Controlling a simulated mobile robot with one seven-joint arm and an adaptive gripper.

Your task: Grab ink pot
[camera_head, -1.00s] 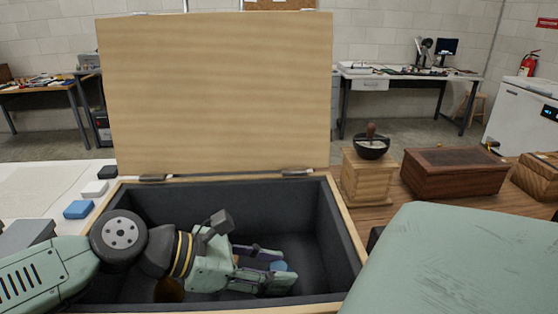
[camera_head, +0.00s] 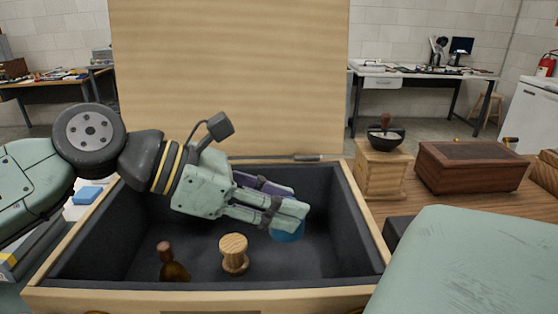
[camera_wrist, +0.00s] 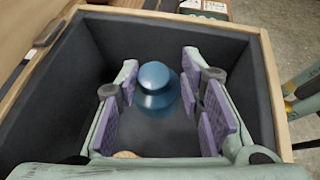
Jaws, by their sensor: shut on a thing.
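The ink pot, a round blue pot with a domed top (camera_head: 288,233), is in the dark-lined wooden chest (camera_head: 205,296). It also shows in the wrist view (camera_wrist: 154,77), between the purple-padded fingers. My gripper (camera_head: 290,208) reaches into the chest from the left and is shut on the blue pot, which hangs at its fingertips. The fingers hide part of the pot in the head view. The pot seems a little above the chest floor, but the gap is hard to judge.
A brown bottle (camera_head: 174,271) and a wooden spool (camera_head: 234,254) stand in the chest near its front wall. The raised lid (camera_head: 230,80) stands behind. A coffee grinder (camera_head: 382,170) and a dark wooden box (camera_head: 475,168) are to the right. A pale green surface (camera_head: 470,265) fills the lower right.

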